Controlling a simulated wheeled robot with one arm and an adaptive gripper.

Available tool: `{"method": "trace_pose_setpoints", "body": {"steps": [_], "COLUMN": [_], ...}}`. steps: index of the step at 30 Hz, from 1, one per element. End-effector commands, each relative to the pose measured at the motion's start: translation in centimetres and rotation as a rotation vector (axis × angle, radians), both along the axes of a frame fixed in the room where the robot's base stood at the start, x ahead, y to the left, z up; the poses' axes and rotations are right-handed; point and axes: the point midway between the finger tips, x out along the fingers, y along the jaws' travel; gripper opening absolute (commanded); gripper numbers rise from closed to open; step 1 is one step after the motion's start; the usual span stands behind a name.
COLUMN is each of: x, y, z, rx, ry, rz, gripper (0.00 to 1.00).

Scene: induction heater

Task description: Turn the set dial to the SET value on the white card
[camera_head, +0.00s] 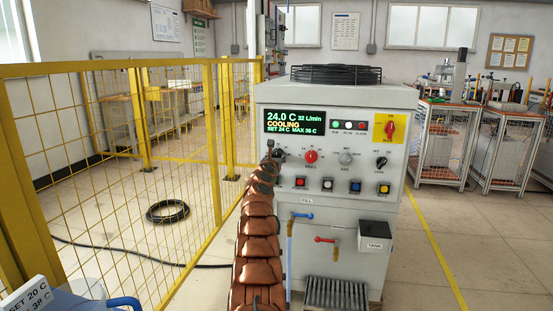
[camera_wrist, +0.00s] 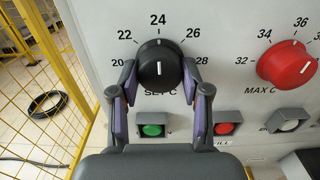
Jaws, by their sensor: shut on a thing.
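The black set dial (camera_wrist: 155,52) is in the wrist view, marked SET C with numbers 20 to 28. Its white pointer line stands upright, toward 24. My gripper (camera_wrist: 160,78) has a finger on each side of the dial and is shut on it. In the head view my arm hides most of that dial. The display (camera_head: 294,122) reads 24.0 C, 32 L/min, COOLING, SET 24 C, MAX 36 C. The white card (camera_head: 27,297) at the lower left reads SET 20 C; below it 38 C shows, partly cut off.
The red MAX C dial (camera_wrist: 288,66) is just right of the set dial. Below are a green button (camera_wrist: 152,131), a red button (camera_wrist: 224,129) and a white one (camera_wrist: 287,124). A yellow mesh fence (camera_head: 120,170) stands left of the chiller cabinet (camera_head: 350,215).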

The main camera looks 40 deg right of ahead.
Motion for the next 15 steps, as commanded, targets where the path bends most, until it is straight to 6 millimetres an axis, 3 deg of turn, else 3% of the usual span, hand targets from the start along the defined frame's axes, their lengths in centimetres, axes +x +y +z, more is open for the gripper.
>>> {"method": "trace_pose_setpoints", "body": {"steps": [15], "x": [-0.08], "y": [-0.08], "z": [0.1], "rx": [-0.182], "ry": [0.268], "rz": [0.0], "gripper": [0.12]}}
